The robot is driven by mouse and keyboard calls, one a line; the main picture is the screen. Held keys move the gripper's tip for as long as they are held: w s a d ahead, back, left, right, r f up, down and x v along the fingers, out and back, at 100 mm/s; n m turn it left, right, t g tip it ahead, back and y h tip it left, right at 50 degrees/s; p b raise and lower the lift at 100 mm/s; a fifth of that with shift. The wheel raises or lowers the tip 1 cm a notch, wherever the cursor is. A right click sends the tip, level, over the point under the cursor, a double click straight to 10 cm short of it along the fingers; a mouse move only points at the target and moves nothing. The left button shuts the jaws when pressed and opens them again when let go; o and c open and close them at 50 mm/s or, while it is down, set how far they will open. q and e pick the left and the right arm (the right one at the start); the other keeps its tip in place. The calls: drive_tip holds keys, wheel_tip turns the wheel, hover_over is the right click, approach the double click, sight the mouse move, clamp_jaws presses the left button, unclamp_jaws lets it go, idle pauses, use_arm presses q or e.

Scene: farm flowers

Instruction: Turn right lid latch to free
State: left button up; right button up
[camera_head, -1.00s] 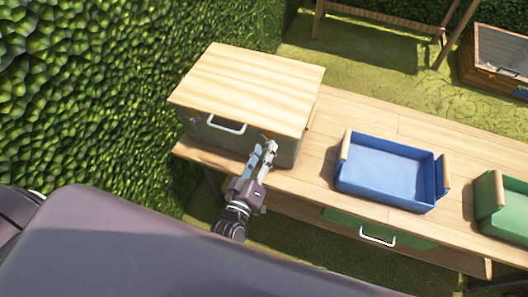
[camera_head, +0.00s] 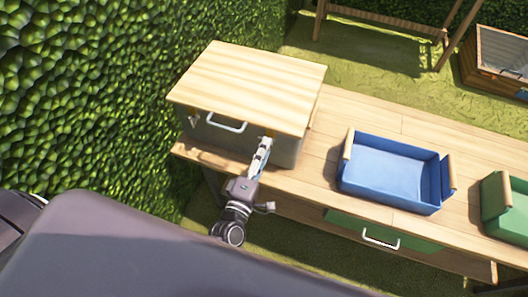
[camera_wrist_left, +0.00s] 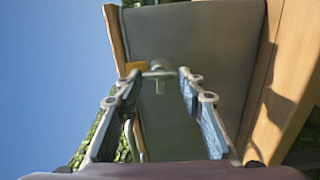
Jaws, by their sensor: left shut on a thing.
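A grey box (camera_head: 285,152) with a pale wooden lid (camera_head: 250,85) stands at the left end of the wooden bench. The right lid latch (camera_head: 272,133), with a brass-coloured part, is on the front under the lid's edge. In the left wrist view the box front appears turned sideways, and the latch (camera_wrist_left: 158,72) shows as a small metal piece beside a yellow plate, between the fingertips. My left gripper (camera_head: 264,146) is at the latch and is shut on it. Its fingers partly hide the latch in the head view. My right gripper is not in view.
A white handle (camera_head: 227,124) and a left latch (camera_head: 194,118) are on the box front. A blue tray (camera_head: 390,170) and a green tray (camera_head: 508,205) stand to the right on the bench (camera_head: 340,105). A hedge (camera_head: 90,90) rises at the left.

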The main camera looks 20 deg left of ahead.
use_arm(q)
drive_tip(key=shift+n, duration=0.4)
drive_tip(key=o, duration=1.2)
drive_tip(key=shift+c, duration=0.2)
drive_tip(key=shift+s, duration=0.1)
drive_tip(key=s, duration=1.2)
drive_tip(key=shift+a, duration=0.2)
drive_tip(key=shift+w, duration=0.1)
